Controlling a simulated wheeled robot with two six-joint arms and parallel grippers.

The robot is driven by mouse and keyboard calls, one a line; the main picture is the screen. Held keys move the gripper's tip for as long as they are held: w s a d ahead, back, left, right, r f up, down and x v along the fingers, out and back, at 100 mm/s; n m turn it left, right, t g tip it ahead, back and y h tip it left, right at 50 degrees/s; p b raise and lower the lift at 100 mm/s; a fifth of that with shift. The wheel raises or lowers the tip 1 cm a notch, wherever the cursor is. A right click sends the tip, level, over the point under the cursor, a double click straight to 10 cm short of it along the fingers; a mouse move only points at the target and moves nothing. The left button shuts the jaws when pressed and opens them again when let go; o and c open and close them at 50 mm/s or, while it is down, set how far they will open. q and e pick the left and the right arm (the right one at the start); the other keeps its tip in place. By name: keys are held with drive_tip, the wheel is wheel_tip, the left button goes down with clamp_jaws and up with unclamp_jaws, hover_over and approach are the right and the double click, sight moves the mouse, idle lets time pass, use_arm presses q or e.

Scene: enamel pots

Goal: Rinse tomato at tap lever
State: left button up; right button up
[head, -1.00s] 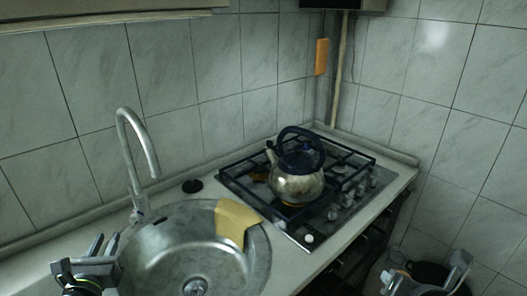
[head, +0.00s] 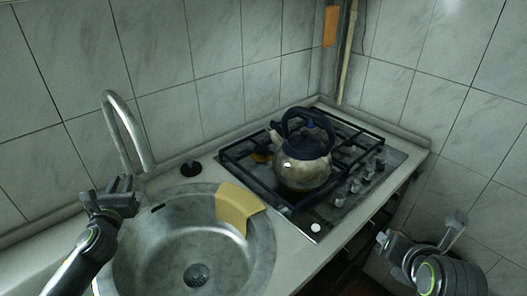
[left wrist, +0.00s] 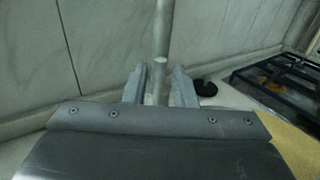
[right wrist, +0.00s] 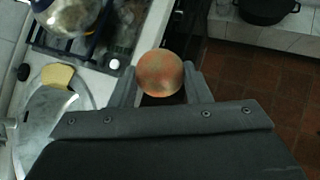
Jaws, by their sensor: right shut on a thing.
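The curved metal tap (head: 112,118) stands behind the round sink (head: 250,258); its lower part is partly hidden by my left gripper (head: 112,192). In the left wrist view the tap (left wrist: 161,32) rises ahead between the two spread fingers of my left gripper (left wrist: 160,88). The fingers look open, and I cannot tell whether they touch the tap or its lever. My right gripper (right wrist: 160,85) is shut on the reddish-orange tomato (right wrist: 160,72), away from the sink. In the head view my right gripper (head: 420,238) is at the lower right, and the tomato cannot be made out.
A yellow cloth (head: 237,206) hangs over the sink's right rim. A kettle (head: 303,165) stands on the gas hob (head: 345,200) to the right. A black round thing (head: 191,168) lies behind the sink. A dark pot (right wrist: 265,10) shows in the right wrist view.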

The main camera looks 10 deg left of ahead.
use_arm(q)
drive_tip(key=shift+x, duration=1.3)
clamp_jaws()
drive_tip(key=shift+s, duration=0.1)
